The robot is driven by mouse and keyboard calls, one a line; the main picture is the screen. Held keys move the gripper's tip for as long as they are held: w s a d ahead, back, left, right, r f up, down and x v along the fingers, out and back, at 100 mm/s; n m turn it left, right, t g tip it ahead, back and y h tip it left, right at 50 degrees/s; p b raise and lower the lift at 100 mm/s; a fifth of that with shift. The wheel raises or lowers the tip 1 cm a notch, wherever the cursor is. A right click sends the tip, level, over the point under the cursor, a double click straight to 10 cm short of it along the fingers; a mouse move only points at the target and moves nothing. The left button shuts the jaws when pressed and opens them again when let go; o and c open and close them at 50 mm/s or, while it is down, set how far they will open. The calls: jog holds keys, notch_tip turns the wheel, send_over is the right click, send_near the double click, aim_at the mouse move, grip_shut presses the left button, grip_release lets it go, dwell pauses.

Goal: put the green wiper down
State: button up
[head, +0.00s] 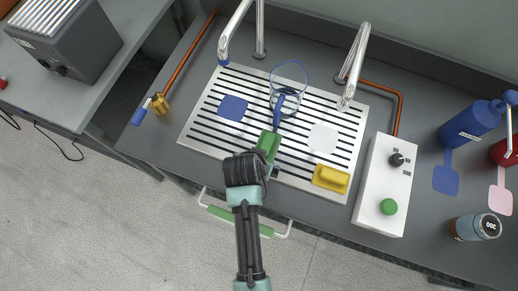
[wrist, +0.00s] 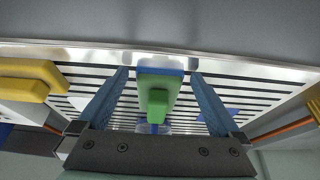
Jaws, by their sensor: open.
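The green wiper (head: 268,142) is at the front part of the slotted steel drain plate (head: 206,140), partly hidden by my arm in the head view. In the wrist view the green wiper (wrist: 158,103) sits between the two blue fingers of my gripper (wrist: 160,74). The fingers are spread, with a visible gap on each side of the wiper. In the head view my gripper (head: 269,164) is largely hidden by the wrist. I cannot tell whether the wiper's underside touches the plate.
A yellow wiper (head: 331,179) lies on the plate's front right. Blue (head: 232,108) and white (head: 323,138) patches flank a clear beaker (head: 290,75) behind the green wiper. Two taps (head: 354,66) rise at the back. A white control box (head: 383,187) stands to the right.

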jog(key=v, duration=1.2)
jog(key=w+r+n+t+y, duration=0.1)
jog(key=w+r+t, duration=0.55)
jog(key=r, duration=0.75)
jog(key=w+r+t+y, duration=0.1)
jog(key=w+r+t, duration=0.3)
jog(key=w+r, duration=0.8)
jog(key=s+r+n+t, duration=0.1)
jog(key=s+r+t, duration=0.15)
jog(key=r, duration=0.75)
jog(key=s+r+t, duration=0.1)
jog(key=r+t, duration=0.2)
jog(key=r, duration=0.6)
jog(key=s+d+r+t, duration=0.1)
jog(key=s+r+t, duration=0.2)
jog(key=r, duration=0.6)
jog(key=s+d+r+n+t, duration=0.1)
jog(key=s+r+t, duration=0.3)
jog(key=r, duration=0.5)
jog(key=shift+s+d+n+h+p, duration=0.2)
jog(key=shift+s+n+h+p, duration=0.15)
jog(key=shift+s, duration=0.75)
